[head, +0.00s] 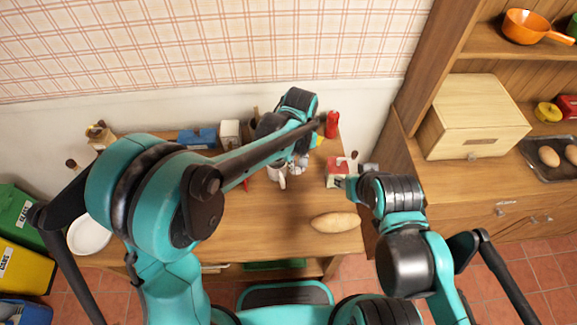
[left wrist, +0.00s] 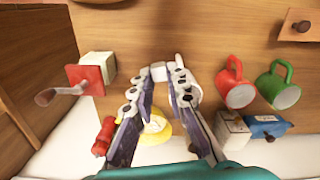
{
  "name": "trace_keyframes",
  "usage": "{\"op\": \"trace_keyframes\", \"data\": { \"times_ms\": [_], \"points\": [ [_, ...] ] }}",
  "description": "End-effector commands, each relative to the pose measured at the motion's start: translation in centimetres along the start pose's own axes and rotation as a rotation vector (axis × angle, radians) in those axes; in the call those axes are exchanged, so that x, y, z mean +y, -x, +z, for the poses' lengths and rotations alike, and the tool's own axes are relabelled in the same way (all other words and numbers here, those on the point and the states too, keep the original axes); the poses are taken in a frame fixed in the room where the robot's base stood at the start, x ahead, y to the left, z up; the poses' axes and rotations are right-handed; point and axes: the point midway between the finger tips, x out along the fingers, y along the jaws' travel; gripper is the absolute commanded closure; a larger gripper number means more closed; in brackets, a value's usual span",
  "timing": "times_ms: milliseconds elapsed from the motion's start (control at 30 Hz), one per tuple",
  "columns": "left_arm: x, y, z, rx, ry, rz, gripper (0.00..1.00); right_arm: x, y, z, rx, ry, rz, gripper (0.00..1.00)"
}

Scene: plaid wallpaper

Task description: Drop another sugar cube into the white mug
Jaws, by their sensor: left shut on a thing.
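My left gripper (left wrist: 158,75) points down over the wooden table and is shut on a small white block, the sugar cube (left wrist: 158,72), between its fingertips. In the head view the left gripper (head: 298,165) is partly covered by its own arm. A pale shape beside it (head: 277,173) may be the white mug, but I cannot tell it surely from the fingers.
A red mug (left wrist: 238,88) and a green mug (left wrist: 278,85) are close by. A red-and-white crank box (head: 338,172), a red bottle (head: 332,124), a yellow item (left wrist: 156,130) and a blue box (head: 197,138) surround the gripper. A bread loaf (head: 335,222) lies at front; nearby table is bare.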

Motion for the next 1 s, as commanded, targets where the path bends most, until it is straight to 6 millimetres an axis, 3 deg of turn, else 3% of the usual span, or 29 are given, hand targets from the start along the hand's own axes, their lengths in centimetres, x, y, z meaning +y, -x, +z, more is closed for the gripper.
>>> {"op": "trace_keyframes", "data": {
  "times_ms": [500,733,1000],
  "points": [
    [-3.2,-6.4,-9.9,0.000,0.011,0.000,0.95,0.0,-2.0,1.4,0.000,0.000,0.000,0.60],
    [-3.5,-7.4,-11.0,0.000,0.008,0.000,0.95,0.0,-2.2,1.6,0.000,0.000,0.000,0.60],
    [-3.5,-11.0,-10.9,0.000,0.008,0.000,0.95,0.0,-3.2,2.3,0.000,0.000,0.000,0.60]
  ]
}}
